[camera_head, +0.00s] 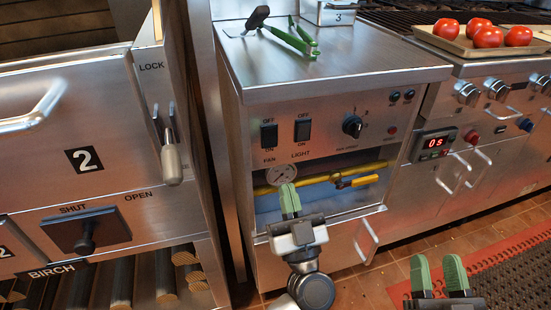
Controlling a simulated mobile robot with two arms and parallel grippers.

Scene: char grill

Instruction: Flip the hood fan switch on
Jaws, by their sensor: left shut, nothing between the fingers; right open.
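The fan switch (268,136) is a black rocker on the steel control panel, with OFF above, ON below and the label FAN under it. The light switch (302,130) is a like rocker just to its right. I cannot tell which way either rocker is tipped. My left gripper (289,196) is shut and empty, with green fingertips pointing up, below the panel and a little right of the fan switch, apart from it. My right gripper (438,268) is open and empty at the lower right, over the floor and mat.
A black knob (352,125) is right of the switches. A lock lever (172,160) juts out at left. Green-handled tools (290,37) lie on top.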

